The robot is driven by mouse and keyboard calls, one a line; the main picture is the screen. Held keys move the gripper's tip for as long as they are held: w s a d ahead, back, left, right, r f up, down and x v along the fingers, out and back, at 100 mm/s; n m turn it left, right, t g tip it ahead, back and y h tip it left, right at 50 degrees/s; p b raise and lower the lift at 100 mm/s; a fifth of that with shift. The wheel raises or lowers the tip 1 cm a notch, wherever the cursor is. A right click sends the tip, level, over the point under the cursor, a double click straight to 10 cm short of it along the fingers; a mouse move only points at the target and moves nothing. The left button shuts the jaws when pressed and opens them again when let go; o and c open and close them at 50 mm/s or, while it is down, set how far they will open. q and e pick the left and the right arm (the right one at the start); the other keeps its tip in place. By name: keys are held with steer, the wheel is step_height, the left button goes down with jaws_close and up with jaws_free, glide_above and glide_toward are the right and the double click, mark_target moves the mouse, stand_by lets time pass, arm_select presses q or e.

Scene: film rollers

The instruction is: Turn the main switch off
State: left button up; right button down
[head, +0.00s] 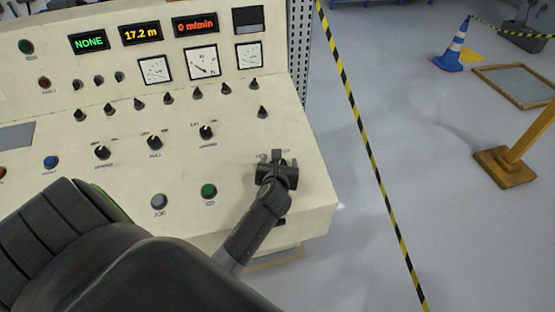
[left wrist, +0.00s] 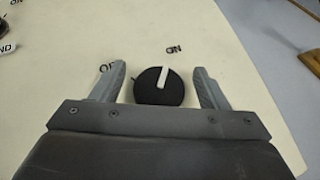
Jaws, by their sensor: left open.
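The main switch is a round black knob (left wrist: 153,93) with a white pointer bar, on the cream panel. In the left wrist view the pointer leans slightly right of straight up, toward the "ON" label (left wrist: 174,49). The "OFF" label (left wrist: 106,67) is to the upper left, partly covered by a finger. My left gripper (left wrist: 160,70) is open, with one finger on each side of the knob and a gap on both sides. In the head view my left gripper (head: 277,168) is over the panel's right front corner and hides the switch. My right gripper is not in view.
The cream console (head: 305,165) carries several small knobs, a green button (head: 208,191), a grey button (head: 159,202) and gauges. A yellow-black barrier tape (head: 368,150) runs along its right. Beyond are a blue cone (head: 453,48) and a yellow post base (head: 505,166).

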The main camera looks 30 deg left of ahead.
arm_select(q)
steer(key=shift+s+r, duration=0.1)
steer(key=shift+c, duration=0.5)
steer(key=c, duration=0.9)
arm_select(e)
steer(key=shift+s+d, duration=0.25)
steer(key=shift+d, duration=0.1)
